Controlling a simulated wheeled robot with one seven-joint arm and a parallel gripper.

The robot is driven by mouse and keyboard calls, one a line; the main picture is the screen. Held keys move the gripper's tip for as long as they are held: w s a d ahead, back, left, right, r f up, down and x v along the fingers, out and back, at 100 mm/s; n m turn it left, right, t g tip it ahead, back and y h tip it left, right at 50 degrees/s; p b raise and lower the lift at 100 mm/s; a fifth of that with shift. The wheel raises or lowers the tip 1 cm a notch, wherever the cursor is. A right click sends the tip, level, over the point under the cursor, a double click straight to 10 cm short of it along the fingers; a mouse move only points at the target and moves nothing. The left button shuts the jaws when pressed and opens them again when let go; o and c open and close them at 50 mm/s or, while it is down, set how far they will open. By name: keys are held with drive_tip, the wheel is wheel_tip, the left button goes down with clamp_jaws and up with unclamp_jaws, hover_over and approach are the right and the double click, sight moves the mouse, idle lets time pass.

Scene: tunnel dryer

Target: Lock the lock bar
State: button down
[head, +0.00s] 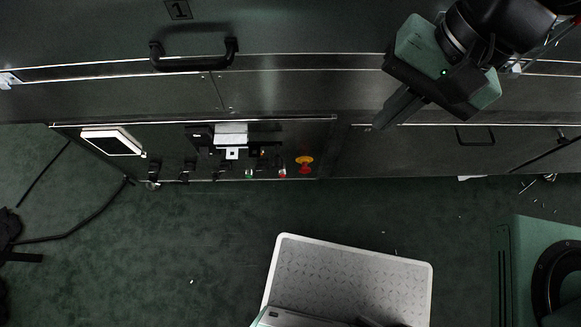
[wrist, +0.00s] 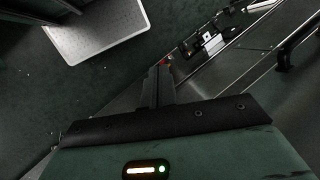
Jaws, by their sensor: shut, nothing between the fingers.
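My gripper (head: 384,122) is at the upper right of the head view, in front of the dryer's dark front panel (head: 280,92). Its dark fingers are together and point down and left. In the wrist view the shut fingers (wrist: 158,76) hold nothing, with floor and the panel edge beyond them. I cannot make out for certain which part is the lock bar. A small bright fitting (head: 516,67) shows beside my arm at the right end of the metal strip, partly hidden by it. Another bright fitting (head: 8,80) sits at the strip's left end.
A black handle (head: 194,58) is on the panel marked 1. Below are a control box with a lit screen (head: 111,142), several switches and a red-and-yellow stop button (head: 305,162). A lower handle (head: 475,137) is at right. Green floor (head: 210,230) lies open in front.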

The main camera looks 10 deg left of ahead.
drive_tip(key=w+a+f+m+b, duration=0.2)
drive_tip(key=f+m+b, duration=0.2)
drive_tip(key=f, duration=0.3)
drive_tip(key=w+a+f+m+y+b, duration=0.1)
drive_tip(key=w+f+m+b, duration=0.1)
drive_tip(key=f+m+b, duration=0.3)
drive_tip(key=w+a+f+m+y+b, duration=0.1)
drive_tip(key=f+m+b, duration=0.4)
drive_tip(key=f, duration=0.6)
drive_tip(key=shift+w+a+t, duration=0.4)
drive_tip(key=shift+w+a, duration=0.45)
drive_tip(key=shift+w, duration=0.05)
drive_tip(key=a+r+b+x, duration=0.1)
drive_tip(key=b+x, duration=0.5)
drive_tip(key=x, duration=0.7)
drive_tip(key=shift+s+a+b, duration=0.25)
drive_tip(key=shift+a+b, duration=0.05)
drive_tip(key=shift+a, duration=0.45)
drive_tip(key=shift+a, duration=0.1)
